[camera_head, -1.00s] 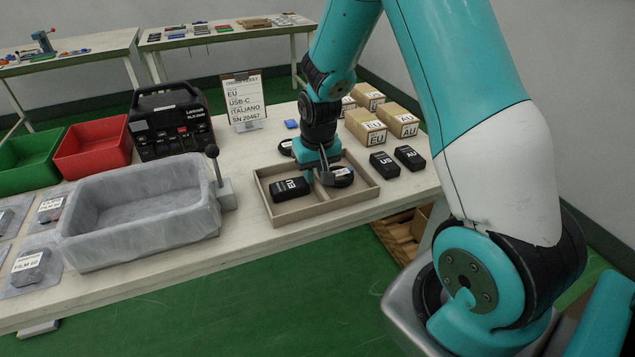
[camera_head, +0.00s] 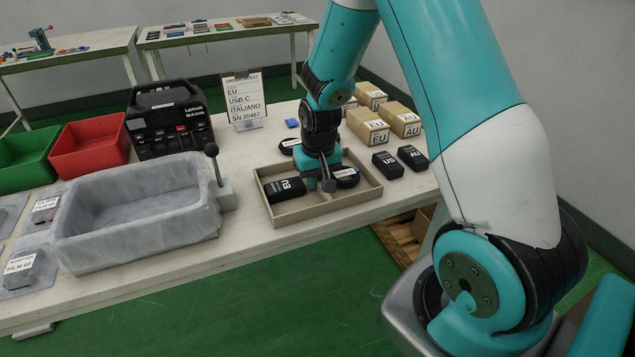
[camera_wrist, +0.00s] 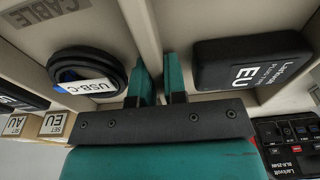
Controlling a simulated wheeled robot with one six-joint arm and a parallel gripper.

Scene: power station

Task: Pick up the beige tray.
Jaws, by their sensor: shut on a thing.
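The beige tray (camera_head: 345,204) is on the near edge of the white table. It has compartments split by a divider, which also shows in the wrist view (camera_wrist: 167,22). A black EU adapter (camera_head: 286,189) lies in the left compartment, and a coiled black USB-C cable (camera_head: 346,178) lies in the right one. My gripper (camera_head: 322,188) is down at the middle of the tray. In the wrist view its teal fingers (camera_wrist: 160,78) are shut on the divider, one on each side. The tray appears to rest on the table; a gap beneath cannot be seen.
A grey bin (camera_head: 140,238) with an upright lever (camera_head: 218,170) stands left of the tray. US (camera_head: 387,165) and AU (camera_head: 412,157) adapters and cardboard boxes (camera_head: 368,125) are close on the right.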

